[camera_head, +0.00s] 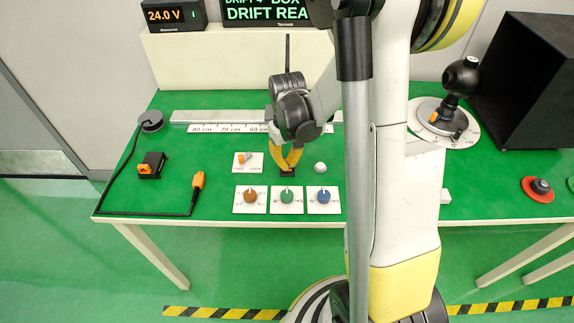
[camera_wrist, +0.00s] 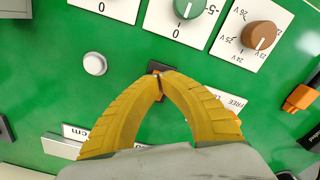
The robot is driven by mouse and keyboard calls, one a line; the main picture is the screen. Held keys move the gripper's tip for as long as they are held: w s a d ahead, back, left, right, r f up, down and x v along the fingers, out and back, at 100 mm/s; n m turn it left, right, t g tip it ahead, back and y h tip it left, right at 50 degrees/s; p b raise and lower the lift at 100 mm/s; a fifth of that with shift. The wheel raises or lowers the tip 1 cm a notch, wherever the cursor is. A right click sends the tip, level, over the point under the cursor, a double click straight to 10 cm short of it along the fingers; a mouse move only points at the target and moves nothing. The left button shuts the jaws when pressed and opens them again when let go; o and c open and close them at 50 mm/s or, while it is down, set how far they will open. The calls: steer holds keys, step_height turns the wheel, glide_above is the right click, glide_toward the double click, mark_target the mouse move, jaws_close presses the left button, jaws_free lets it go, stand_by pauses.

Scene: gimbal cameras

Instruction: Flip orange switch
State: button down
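The orange switch (camera_head: 246,158) is a small orange lever on a white plate on the green table, left of my gripper in the head view. In the wrist view, its white plate (camera_wrist: 222,97) with the word FREE is partly hidden behind a yellow finger. My gripper (camera_head: 288,168) is low over the table, to the right of the switch and apart from it. Its fingertips (camera_wrist: 160,82) come together in the wrist view. A small dark piece (camera_wrist: 156,67) shows at the tips; I cannot tell whether it is gripped.
Brown (camera_head: 250,197), green (camera_head: 287,196) and blue (camera_head: 323,196) knobs stand in a row at the table's front. A white round button (camera_head: 320,167) is right of my gripper. A long ruler (camera_head: 220,128) lies behind. An orange connector (camera_head: 198,181) with a black cable lies left.

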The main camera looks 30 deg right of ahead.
steer(key=shift+f+b, duration=0.4)
steer(key=shift+f, duration=0.15)
steer(key=shift+r, duration=0.15)
steer(key=shift+r+p, duration=2.55)
steer(key=shift+r, duration=0.85)
